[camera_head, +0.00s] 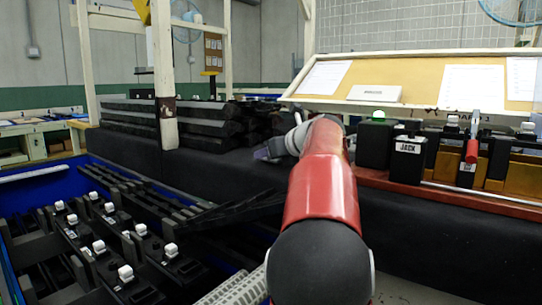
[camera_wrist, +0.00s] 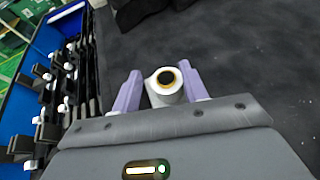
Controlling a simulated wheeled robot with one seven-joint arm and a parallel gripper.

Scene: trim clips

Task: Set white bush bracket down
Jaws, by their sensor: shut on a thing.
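The white bush bracket (camera_wrist: 156,98) shows in the wrist view as a white round part with a dark hole ringed in yellow. It sits between the two purple fingers of my gripper (camera_wrist: 161,89), which is shut on it. Dark cloth-like surface shows beyond the bracket; I cannot tell whether they touch. In the head view my gripper (camera_head: 264,152) is a small purple shape at the end of my red arm, over the black-covered bench (camera_head: 225,165). The bracket cannot be made out there.
Black trim parts (camera_head: 205,118) are stacked on the bench's back left. A blue crate (camera_head: 38,173) of black parts with white clips stands at left. Several black bins (camera_head: 408,160) line the right. Bare black surface (camera_wrist: 240,60) lies ahead of my gripper.

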